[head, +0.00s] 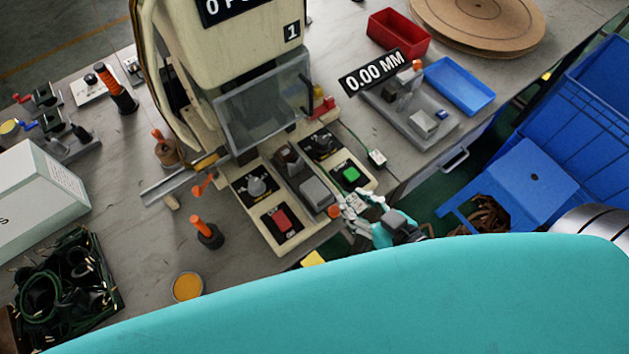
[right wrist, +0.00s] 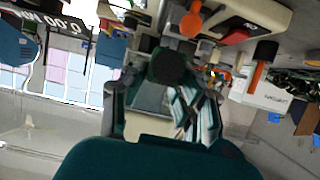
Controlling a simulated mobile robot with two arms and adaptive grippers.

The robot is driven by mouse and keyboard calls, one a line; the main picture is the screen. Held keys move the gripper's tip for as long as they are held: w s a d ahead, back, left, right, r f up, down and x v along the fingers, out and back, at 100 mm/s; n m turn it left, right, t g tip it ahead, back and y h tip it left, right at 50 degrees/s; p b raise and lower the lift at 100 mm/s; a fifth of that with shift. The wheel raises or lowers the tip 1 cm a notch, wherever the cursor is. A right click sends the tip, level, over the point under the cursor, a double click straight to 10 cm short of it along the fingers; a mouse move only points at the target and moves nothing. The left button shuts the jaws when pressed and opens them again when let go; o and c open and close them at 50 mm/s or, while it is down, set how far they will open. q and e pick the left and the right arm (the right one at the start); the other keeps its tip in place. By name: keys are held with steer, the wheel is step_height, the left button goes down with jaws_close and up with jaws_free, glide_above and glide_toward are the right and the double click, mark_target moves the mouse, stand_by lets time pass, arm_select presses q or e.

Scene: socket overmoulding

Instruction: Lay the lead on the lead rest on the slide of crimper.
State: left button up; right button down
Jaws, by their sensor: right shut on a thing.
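The crimper (head: 235,65) is the cream machine with a clear guard. On its base, a grey slide carries a dark upright part and a grey block (head: 315,192) that looks like the lead rest. An orange knob (head: 333,211) is at the slide's near end. My right gripper (head: 352,204) is just right of that block, at the base's right edge. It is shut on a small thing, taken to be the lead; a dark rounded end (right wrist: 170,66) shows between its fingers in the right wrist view. Most of the lead is hidden. My left gripper is not in view.
Red (head: 282,220) and green (head: 351,174) buttons flank the slide. A thin green cable runs to a white box (head: 377,157) at the base's right. A bin of dark leads (head: 65,285) stands lower left. A grey gauge fixture (head: 405,115) and blue tray (head: 459,86) stand right.

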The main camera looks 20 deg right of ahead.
steer(key=p, duration=0.1)
glide_above(317, 192)
steer(key=s, duration=0.1)
steer(key=shift+s+d+f, duration=0.15)
steer(key=shift+d+f, duration=0.1)
steer(key=shift+d, duration=0.2)
steer(key=shift+w+a+f+p, duration=0.1)
steer(key=shift+w+a+p, duration=0.25)
steer(key=shift+w, duration=0.2)
steer(key=shift+w+a+f, duration=0.1)
steer(key=shift+w+f, duration=0.1)
steer(key=shift+f, duration=0.15)
step_height(317, 192, down, 2)
steer(key=shift+f, duration=0.65)
steer(key=c, duration=1)
jaws_free()
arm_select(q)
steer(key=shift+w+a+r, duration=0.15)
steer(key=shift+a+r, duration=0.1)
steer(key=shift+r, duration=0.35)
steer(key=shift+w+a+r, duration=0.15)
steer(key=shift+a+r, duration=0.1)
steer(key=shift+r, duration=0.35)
arm_select(e)
steer(key=shift+s, duration=0.1)
